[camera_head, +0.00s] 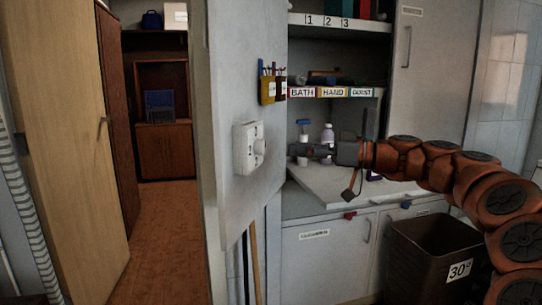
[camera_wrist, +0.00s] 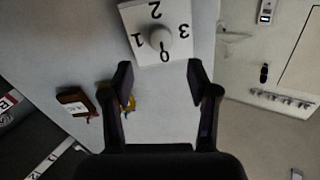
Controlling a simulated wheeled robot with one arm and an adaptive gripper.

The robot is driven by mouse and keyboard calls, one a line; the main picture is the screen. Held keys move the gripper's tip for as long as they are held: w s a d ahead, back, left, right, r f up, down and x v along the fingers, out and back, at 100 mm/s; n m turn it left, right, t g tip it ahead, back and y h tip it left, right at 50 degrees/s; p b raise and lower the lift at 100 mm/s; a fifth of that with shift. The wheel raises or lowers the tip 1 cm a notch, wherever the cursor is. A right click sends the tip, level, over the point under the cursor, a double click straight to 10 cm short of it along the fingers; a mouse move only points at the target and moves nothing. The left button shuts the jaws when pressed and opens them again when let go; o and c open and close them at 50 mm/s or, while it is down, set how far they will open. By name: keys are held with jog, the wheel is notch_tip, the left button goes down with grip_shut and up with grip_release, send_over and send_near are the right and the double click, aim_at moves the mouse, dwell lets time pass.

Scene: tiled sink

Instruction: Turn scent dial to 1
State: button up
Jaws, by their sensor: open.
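The scent dial is a white square plate (camera_head: 243,150) with a round knob (camera_head: 260,146), mounted on a pale grey panel. In the wrist view the dial plate (camera_wrist: 181,16) shows 2 at the top, 3 on the right, 0 at the bottom and 1 on the left. A small dark mark on the white knob (camera_wrist: 159,37) seems to point toward the 0. My gripper (camera_wrist: 160,77) is open and empty, its fingertips apart on either side below the dial. In the head view my gripper (camera_head: 302,150) is to the right of the knob, apart from it.
A yellow holder with pens (camera_head: 267,89) hangs on the panel above the dial. Shelves labelled BATH and HAND, bottles (camera_head: 327,134) and a counter (camera_head: 350,187) lie behind my arm. A brown bin (camera_head: 430,255) stands at the lower right. The space before the dial is clear.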

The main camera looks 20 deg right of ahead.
aim_at(265, 147)
jog(key=shift+x, duration=3.55)
jog(key=shift+c, duration=0.4)
jog(key=shift+a, duration=0.1)
grip_shut()
